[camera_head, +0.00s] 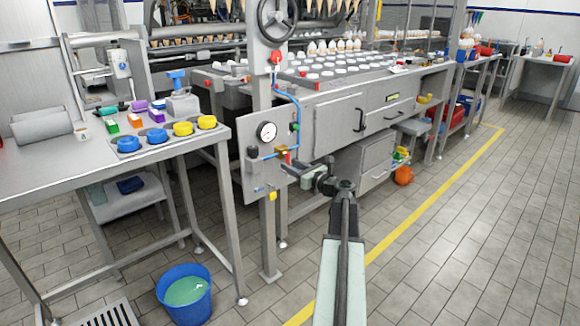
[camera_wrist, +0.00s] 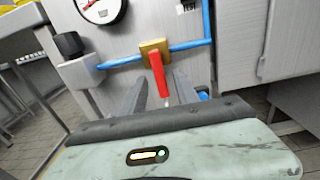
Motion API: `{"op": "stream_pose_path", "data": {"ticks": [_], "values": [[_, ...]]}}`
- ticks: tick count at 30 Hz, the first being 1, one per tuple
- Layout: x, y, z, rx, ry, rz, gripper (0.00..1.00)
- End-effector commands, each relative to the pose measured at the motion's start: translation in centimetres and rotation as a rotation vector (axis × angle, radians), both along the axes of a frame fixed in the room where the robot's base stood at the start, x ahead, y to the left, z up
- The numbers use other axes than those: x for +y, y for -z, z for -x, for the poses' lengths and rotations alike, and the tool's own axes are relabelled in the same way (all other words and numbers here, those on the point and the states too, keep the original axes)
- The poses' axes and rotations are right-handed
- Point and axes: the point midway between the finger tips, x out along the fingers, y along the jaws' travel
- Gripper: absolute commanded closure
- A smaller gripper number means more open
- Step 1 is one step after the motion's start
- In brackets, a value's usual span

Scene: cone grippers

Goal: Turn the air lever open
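The air lever (camera_wrist: 158,76) is a red handle on a brass valve block (camera_wrist: 154,49) in a blue pipe (camera_wrist: 188,46). It hangs down, across the run of the pipe. It also shows small in the head view (camera_head: 288,157), on the grey panel under the gauge. My gripper (camera_wrist: 156,84) is open, with one finger on each side of the lever's lower part in the wrist view. I cannot tell whether either finger touches it. In the head view my gripper (camera_head: 291,169) is at the panel, just below the valve.
A round gauge (camera_head: 266,131) sits above the valve, and a black knob (camera_wrist: 68,44) to its left. A table with blue and yellow rings (camera_head: 183,128) stands left. A blue bucket (camera_head: 184,293) is on the floor. Tiled floor at the right is clear.

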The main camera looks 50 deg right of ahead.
Motion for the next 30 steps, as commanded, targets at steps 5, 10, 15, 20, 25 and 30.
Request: {"op": "stream_pose_path", "data": {"ticks": [5, 10, 15, 20, 25, 30], "values": [[-0.2, 0.0, -1.1, 0.000, 0.002, 0.001, 0.64], [-0.2, 0.0, -1.1, 0.000, 0.003, 0.001, 0.64], [-0.2, 0.0, -1.0, 0.000, 0.003, 0.001, 1.00], [0.4, 0.0, -0.8, 0.000, 0.005, 0.002, 1.00], [-0.1, 0.0, -1.0, 0.002, 0.000, 0.020, 1.00], [-0.4, 0.0, -1.1, 0.005, -0.001, 0.083, 1.00]]}}
